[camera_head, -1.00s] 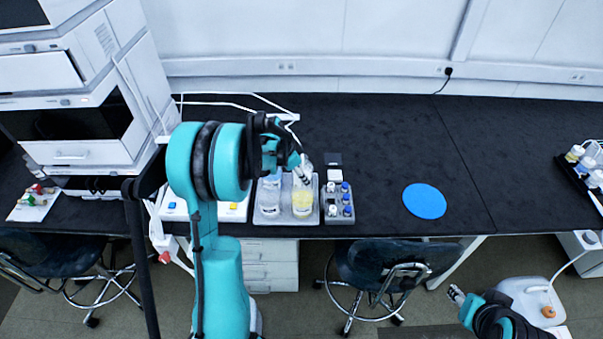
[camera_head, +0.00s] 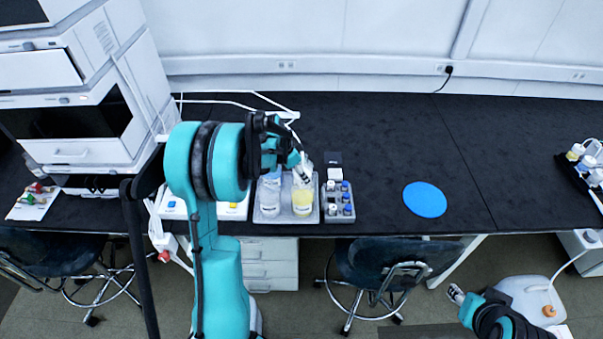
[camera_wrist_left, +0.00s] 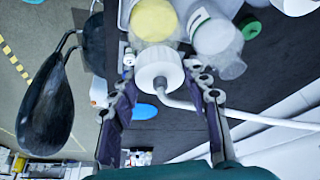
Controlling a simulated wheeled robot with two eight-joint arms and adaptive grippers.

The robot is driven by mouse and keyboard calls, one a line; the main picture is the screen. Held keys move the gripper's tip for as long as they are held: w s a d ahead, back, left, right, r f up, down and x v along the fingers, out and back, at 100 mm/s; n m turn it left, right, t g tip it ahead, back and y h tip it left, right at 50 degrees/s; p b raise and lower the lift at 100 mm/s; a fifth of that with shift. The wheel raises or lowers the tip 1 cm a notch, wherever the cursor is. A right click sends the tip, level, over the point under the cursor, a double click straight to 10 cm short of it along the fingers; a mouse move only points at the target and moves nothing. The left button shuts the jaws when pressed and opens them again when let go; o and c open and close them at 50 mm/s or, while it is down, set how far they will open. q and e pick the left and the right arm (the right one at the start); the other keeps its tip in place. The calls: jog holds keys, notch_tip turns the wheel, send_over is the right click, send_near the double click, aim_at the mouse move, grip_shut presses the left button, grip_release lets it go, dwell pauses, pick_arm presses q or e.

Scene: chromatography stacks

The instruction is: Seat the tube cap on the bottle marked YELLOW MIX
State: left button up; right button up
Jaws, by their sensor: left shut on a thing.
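My left gripper (camera_head: 299,164) is shut on the white tube cap (camera_wrist_left: 158,70), with a white tube (camera_wrist_left: 240,115) running off it to the right in the left wrist view. The cap is close to the bottle with yellow liquid (camera_head: 302,203), whose yellow top (camera_wrist_left: 154,19) shows just beyond the cap. The frames do not settle whether cap and bottle touch. The bottle's label is too small to read. A clear bottle (camera_head: 269,197) stands to its left in the same grey tray (camera_head: 285,220). My right gripper (camera_head: 456,294) is empty, low at the right; its jaw state is unclear.
A small rack (camera_head: 337,216) with blue- and white-capped vials stands right of the tray. A blue disc (camera_head: 425,200) lies on the black bench. White instruments (camera_head: 80,110) stand at the left. Bench space between the rack and the disc is free.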

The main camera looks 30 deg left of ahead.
pick_arm(q)
jog(key=shift+f, duration=0.1)
jog(key=shift+f+b, duration=0.9)
jog(key=shift+f, duration=0.05)
jog(key=shift+f, duration=0.15)
jog(key=shift+f+b, duration=0.3)
jog(key=shift+b, duration=0.15)
jog(key=o, duration=1.7)
jog(key=shift+c, duration=0.2)
jog(key=shift+r, duration=0.15)
